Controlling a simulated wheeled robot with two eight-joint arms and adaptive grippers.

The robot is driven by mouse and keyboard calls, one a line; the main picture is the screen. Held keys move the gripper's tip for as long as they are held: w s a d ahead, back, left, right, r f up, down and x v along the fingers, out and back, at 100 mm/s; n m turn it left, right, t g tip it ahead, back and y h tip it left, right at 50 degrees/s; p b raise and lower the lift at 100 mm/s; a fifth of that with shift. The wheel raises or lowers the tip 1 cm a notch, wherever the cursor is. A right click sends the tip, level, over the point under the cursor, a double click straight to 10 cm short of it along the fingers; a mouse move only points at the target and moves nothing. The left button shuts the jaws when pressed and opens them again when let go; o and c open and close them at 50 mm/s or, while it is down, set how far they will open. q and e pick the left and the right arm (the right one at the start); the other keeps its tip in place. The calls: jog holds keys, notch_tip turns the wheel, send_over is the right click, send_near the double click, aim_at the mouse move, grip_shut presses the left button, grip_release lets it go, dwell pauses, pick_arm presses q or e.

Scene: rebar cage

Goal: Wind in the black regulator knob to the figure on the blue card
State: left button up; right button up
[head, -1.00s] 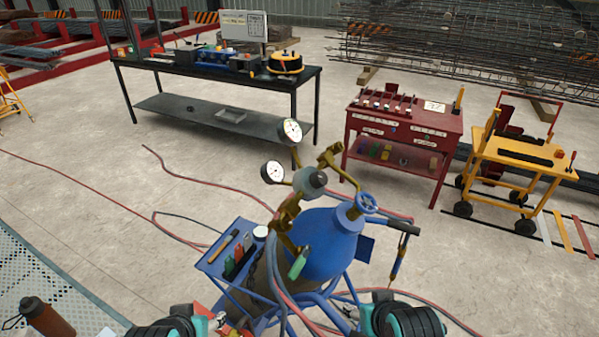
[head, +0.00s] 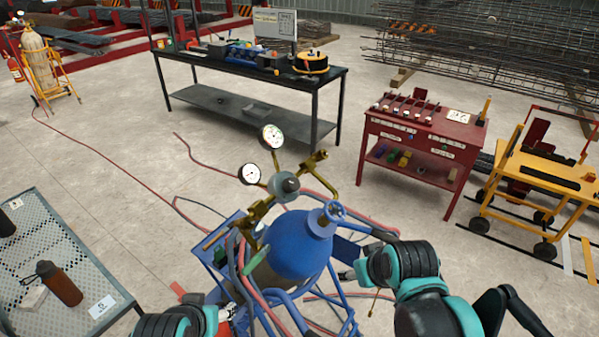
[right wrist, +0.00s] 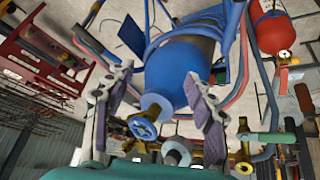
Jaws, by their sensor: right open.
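The dark grey-black regulator knob (head: 286,185) faces the camera below two white round gauges (head: 271,137), on brass fittings beside a blue cylinder (head: 300,247). In the right wrist view the knob (right wrist: 178,152) shows low in the middle, near the blue valve handwheel (right wrist: 143,127). My right gripper (right wrist: 157,75) is open and empty, its fingers spread in front of the blue cylinder. In the head view it is at the cylinder's right, apart from the knob. My left gripper (head: 228,314) is at the lower left; its jaws are unclear. I cannot pick out a readable blue card.
Red and grey hoses (head: 262,300) hang around the cylinder's blue stand. A perforated table (head: 45,215) with a brown bottle (head: 60,284) is at left. A black workbench (head: 245,105), red cart (head: 425,135) and yellow trolley (head: 535,170) stand behind, with open floor between.

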jog(key=w+a+r+n+g+y+p, duration=0.1)
jog(key=w+a+r+n+p, duration=0.35)
jog(key=w+r+p, duration=0.4)
jog(key=n+g+y+p, duration=0.1)
jog(key=n+g+p, duration=0.1)
jog(key=n+p, duration=0.25)
send_near(293, 182)
jog(key=f, duration=0.1)
jog(key=x, duration=0.8)
jog(key=shift+w, duration=0.2)
jog(key=c, duration=1.1)
